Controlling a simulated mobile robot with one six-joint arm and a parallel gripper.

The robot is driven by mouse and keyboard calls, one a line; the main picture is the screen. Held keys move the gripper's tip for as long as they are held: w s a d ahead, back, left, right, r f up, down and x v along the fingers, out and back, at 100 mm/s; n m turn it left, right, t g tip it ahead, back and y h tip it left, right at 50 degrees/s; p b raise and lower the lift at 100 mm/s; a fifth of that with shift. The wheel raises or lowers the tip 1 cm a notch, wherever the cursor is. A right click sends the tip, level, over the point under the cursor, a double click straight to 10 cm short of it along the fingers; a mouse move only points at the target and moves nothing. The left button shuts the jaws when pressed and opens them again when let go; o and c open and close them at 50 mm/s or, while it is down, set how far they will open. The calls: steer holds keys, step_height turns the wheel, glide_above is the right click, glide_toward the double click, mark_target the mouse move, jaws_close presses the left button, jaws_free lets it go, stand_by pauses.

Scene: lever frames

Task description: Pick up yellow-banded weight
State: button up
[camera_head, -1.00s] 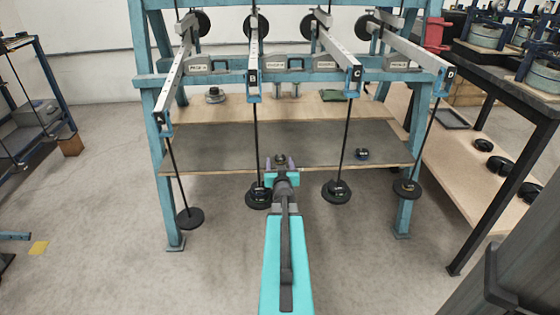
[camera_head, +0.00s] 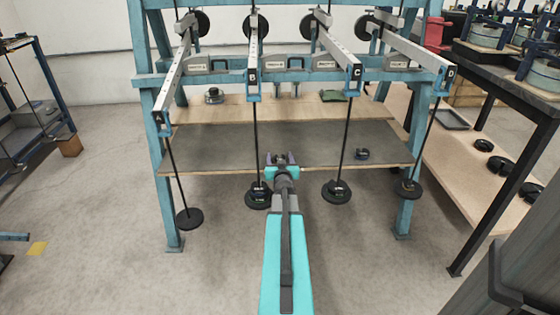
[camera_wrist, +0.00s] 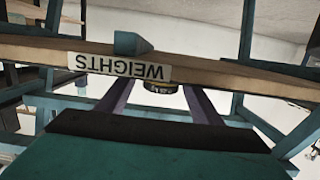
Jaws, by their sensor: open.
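A small dark weight with a thin yellowish band (camera_wrist: 160,87) shows in the wrist view, partly hidden by the wooden shelf edge. In the head view a small dark weight (camera_head: 280,158) shows at my fingers, near the front of the grey shelf mat; its band is too small to read there. My gripper (camera_head: 281,160) is open, with its purple fingers on either side of this weight. In the wrist view my gripper (camera_wrist: 158,90) also has its fingers apart, with the weight between them. I cannot tell whether either finger touches it.
The wooden shelf edge (camera_wrist: 240,77) bears a WEIGHTS label (camera_wrist: 120,67), upside down in the wrist view. Another dark weight (camera_head: 362,154) lies on the mat to the right. Loaded hangers (camera_head: 258,197) and (camera_head: 336,192) flank my arm. Blue frame legs (camera_head: 404,215) stand outside.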

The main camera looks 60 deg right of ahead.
steer(key=shift+c, duration=0.4)
steer(key=c, duration=1.1)
steer(key=shift+o, duration=0.2)
steer(key=shift+r, duration=0.15)
steer(key=shift+r+p, duration=0.55)
steer(key=shift+r, duration=0.15)
steer(key=shift+s+r+p, duration=0.25)
steer(key=shift+r+p, duration=0.75)
steer(key=shift+r, duration=0.25)
steer(key=s+p, duration=0.6)
steer(key=s, duration=0.9)
steer(key=shift+s+a+r, duration=0.2)
steer(key=shift+a+r, duration=0.15)
steer(key=shift+r, duration=0.1)
steer(key=shift+r+p, duration=0.1)
steer(key=shift+p, duration=0.3)
